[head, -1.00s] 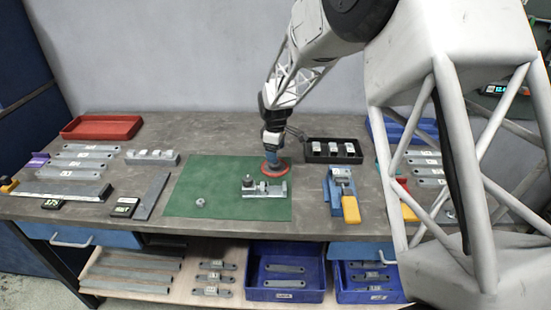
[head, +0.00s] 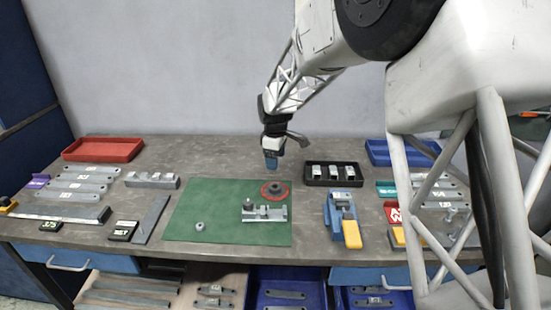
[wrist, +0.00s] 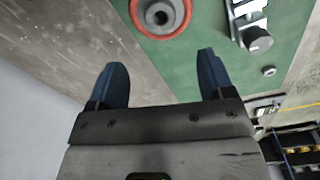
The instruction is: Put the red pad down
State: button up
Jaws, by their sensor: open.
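The red pad (head: 275,196) is a round red disc with a dark hub on top. It lies flat on the green mat (head: 195,225), close to the mat's back right corner and just behind a metal bracket fixture (head: 265,213). The pad also shows at the top of the wrist view (wrist: 150,28). My gripper (head: 271,166) is above and behind the pad, clear of it. In the wrist view its two blue fingers (wrist: 163,82) stand apart with nothing between them.
A black tray of parts (head: 333,180) stands right of my gripper. A blue clamp with a yellow handle (head: 342,220) is right of the mat. A small nut (head: 200,226) lies on the mat. Bare bench (head: 225,160) is free behind the mat.

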dwell(0.4)
jog(key=s+d+r+m+t, duration=0.1)
jog(key=s+d+r+m, duration=0.3)
jog(key=s+d+r, duration=0.5)
jog(key=s+d+r+m, duration=0.3)
jog(key=s+d+r, duration=0.2)
jog(key=s, duration=0.7)
jog(key=s+d+m, duration=0.4)
jog(key=s, duration=0.8)
jog(key=s+d+m+t, duration=0.1)
jog(key=s+d+m, duration=0.3)
jog(key=s, duration=0.9)
jog(key=shift+s+d+f, duration=0.15)
jog(key=shift+f, duration=0.3)
jog(key=shift+o, duration=0.5)
